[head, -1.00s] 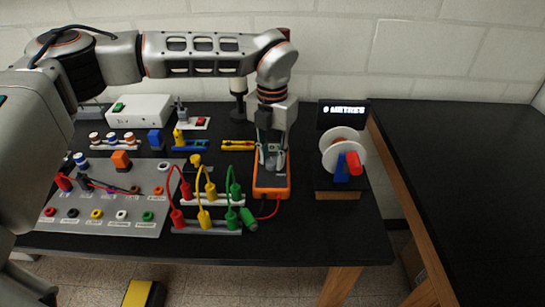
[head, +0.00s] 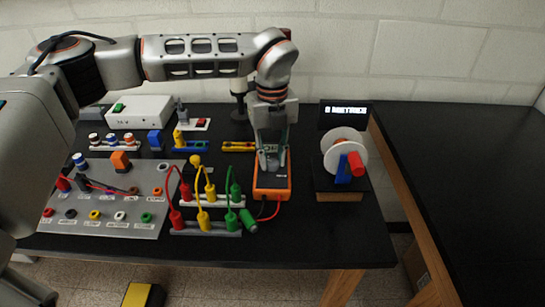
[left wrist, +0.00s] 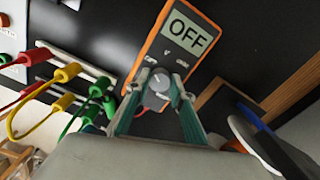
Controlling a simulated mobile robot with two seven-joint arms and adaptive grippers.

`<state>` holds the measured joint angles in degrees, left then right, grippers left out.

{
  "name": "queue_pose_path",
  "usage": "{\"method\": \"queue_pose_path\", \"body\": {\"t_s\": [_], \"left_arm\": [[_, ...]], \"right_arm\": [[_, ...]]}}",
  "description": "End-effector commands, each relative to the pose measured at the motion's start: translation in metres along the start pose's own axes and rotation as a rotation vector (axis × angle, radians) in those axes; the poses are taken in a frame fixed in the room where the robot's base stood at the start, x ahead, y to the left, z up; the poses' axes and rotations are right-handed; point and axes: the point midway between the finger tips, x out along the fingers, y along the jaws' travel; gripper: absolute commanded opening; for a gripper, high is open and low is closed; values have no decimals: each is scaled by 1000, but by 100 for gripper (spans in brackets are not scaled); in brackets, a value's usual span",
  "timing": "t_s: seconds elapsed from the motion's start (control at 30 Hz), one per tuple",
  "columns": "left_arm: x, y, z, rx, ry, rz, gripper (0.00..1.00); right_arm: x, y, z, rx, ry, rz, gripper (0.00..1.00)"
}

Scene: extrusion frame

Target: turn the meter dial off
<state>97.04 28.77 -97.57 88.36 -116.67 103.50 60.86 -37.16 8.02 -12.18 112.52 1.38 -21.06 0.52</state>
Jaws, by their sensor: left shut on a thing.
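The orange-edged meter (head: 272,182) lies on the black table in the head view, under my left gripper (head: 270,165). In the left wrist view the meter (left wrist: 152,58) has a grey face, and its screen (left wrist: 187,31) reads OFF. The round grey dial (left wrist: 158,83) sits below the screen. My left gripper (left wrist: 158,98) reaches down with its two fingers on either side of the dial, shut on it. The lower part of the dial is partly hidden by the fingers. My right gripper is not in view.
Red, yellow and green plug leads (head: 205,205) stand just left of the meter. A white wheel with a red handle (head: 357,163) stands to the right on a stand. A panel with sockets (head: 120,215) lies at left. Bare black tabletop (head: 460,170) is at far right.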

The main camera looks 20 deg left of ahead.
Motion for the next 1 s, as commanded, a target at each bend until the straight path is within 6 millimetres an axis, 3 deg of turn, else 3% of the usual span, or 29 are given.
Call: {"method": "queue_pose_path", "body": {"t_s": [0.67, 0.7, 0.73, 1.0], "left_arm": [[0, 0, 0, -61, -1, -1, 1], [0, 0, 0, -61, -1, -1, 30], [0, 0, 0, -60, -1, -1, 38], [0, 0, 0, -60, 0, -1, 40]], "right_arm": [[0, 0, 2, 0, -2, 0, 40], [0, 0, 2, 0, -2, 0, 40], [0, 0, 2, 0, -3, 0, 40], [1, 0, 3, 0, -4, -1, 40]]}}
